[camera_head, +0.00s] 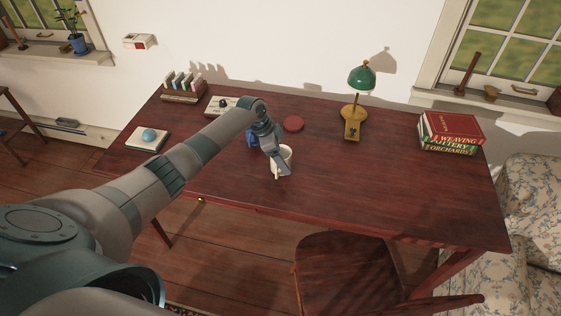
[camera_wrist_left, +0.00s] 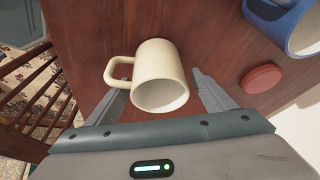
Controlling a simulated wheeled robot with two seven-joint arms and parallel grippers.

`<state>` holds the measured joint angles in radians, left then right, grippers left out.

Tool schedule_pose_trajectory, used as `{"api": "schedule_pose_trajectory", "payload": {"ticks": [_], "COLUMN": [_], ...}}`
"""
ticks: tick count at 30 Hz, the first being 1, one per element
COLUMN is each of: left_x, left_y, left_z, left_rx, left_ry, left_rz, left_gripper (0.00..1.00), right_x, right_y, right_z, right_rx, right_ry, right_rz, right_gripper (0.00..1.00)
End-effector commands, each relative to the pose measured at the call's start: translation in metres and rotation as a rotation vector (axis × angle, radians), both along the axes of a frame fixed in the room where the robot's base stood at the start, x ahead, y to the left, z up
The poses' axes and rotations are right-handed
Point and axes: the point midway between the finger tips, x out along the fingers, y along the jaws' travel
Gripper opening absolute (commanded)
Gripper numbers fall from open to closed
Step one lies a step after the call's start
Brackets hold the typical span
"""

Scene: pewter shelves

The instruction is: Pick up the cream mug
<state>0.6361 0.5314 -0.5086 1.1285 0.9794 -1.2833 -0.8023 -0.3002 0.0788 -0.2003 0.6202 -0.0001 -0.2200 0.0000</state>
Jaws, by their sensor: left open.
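The cream mug (camera_head: 287,155) stands on the dark red wooden desk, partly hidden by my left gripper in the head view. In the left wrist view the mug (camera_wrist_left: 160,72) lies between and just beyond the two fingers, its handle (camera_wrist_left: 118,72) toward the left finger. My left gripper (camera_head: 281,168) is open, its fingers pointing down at the mug; in the wrist view the fingers (camera_wrist_left: 160,95) are spread to either side of it. I cannot tell whether a finger touches the mug. My right gripper is not in view.
A blue mug (camera_wrist_left: 290,22) and a red round disc (camera_wrist_left: 262,78) are close to the cream mug. The desk (camera_head: 370,190) also bears a green lamp (camera_head: 361,80), a stack of books (camera_head: 449,130) and a card rack (camera_head: 184,92). A chair (camera_head: 350,268) stands at the front. The desk's middle right is clear.

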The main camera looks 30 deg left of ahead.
Motion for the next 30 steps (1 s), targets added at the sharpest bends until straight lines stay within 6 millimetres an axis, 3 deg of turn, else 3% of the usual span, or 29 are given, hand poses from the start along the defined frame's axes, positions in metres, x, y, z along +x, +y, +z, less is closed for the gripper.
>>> {"api": "schedule_pose_trajectory", "payload": {"ticks": [8,22,28,30], "left_x": [0.004,0.004,0.004,0.005], "left_y": [-0.007,-0.007,-0.006,-0.006], "left_z": [-0.019,-0.019,-0.019,-0.019], "left_rx": [-0.001,-0.001,-0.001,-0.001], "left_ry": [0.001,0.001,0.001,-0.001], "left_rz": [0.001,0.0,0.001,0.0], "left_gripper": [0.77,0.77,0.29,0.24], "right_x": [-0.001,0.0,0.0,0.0], "right_y": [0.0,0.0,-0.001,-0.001], "right_z": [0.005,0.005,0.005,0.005], "right_rx": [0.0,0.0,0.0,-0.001], "right_ry": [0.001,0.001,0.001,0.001], "right_rz": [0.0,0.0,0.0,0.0], "right_gripper": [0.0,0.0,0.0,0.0]}}
